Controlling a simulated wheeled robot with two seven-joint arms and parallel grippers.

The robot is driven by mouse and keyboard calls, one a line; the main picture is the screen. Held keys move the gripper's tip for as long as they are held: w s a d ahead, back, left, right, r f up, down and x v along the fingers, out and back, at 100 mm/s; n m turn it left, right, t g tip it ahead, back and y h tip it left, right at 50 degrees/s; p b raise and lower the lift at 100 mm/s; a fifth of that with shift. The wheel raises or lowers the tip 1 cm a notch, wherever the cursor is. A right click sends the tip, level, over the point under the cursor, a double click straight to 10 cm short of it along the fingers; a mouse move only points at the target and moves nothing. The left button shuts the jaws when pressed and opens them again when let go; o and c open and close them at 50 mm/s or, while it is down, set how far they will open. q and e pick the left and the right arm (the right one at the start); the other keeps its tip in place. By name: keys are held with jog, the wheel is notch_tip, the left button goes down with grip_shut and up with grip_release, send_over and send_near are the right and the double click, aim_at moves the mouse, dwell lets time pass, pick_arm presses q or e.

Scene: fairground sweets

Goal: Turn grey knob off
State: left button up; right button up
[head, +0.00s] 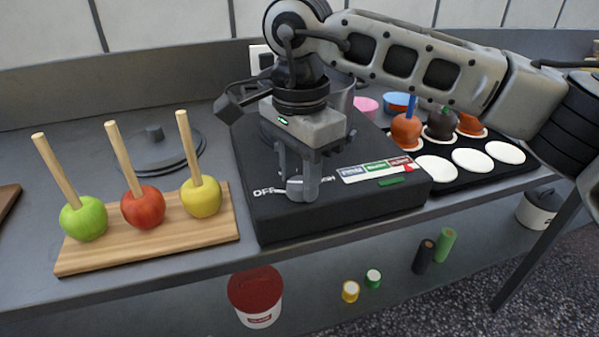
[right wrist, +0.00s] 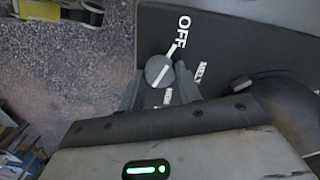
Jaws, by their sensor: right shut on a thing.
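The grey knob (head: 295,187) is on the front of a black cooker base (head: 345,218), beside a white OFF label. In the right wrist view the knob (right wrist: 158,71) is round with a pale line across it. The line slants up towards the tick by the OFF label (right wrist: 184,28). Other labels and ticks lie around it. My right gripper (head: 298,186) points down, its fingers shut on either side of the knob; it also shows in the right wrist view (right wrist: 159,88). The gripper hides part of the knob in the head view. My left gripper is not in view.
A wooden board (head: 150,248) with three apples on sticks stands to the left. A metal pot (head: 341,100) sits on the cooker behind my gripper. A black tray (head: 440,183) with white discs and coated apples lies to the right. A red-topped tub (head: 256,290) stands below the counter.

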aim_at(299, 182)
jog(key=shift+r, duration=0.1)
dwell(0.5)
jog(key=o, duration=1)
jog(key=shift+c, duration=0.2)
pick_arm(q)
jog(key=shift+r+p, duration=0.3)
jog(key=shift+p, duration=0.55)
pick_arm(e)
notch_tip(299, 182, up, 16)
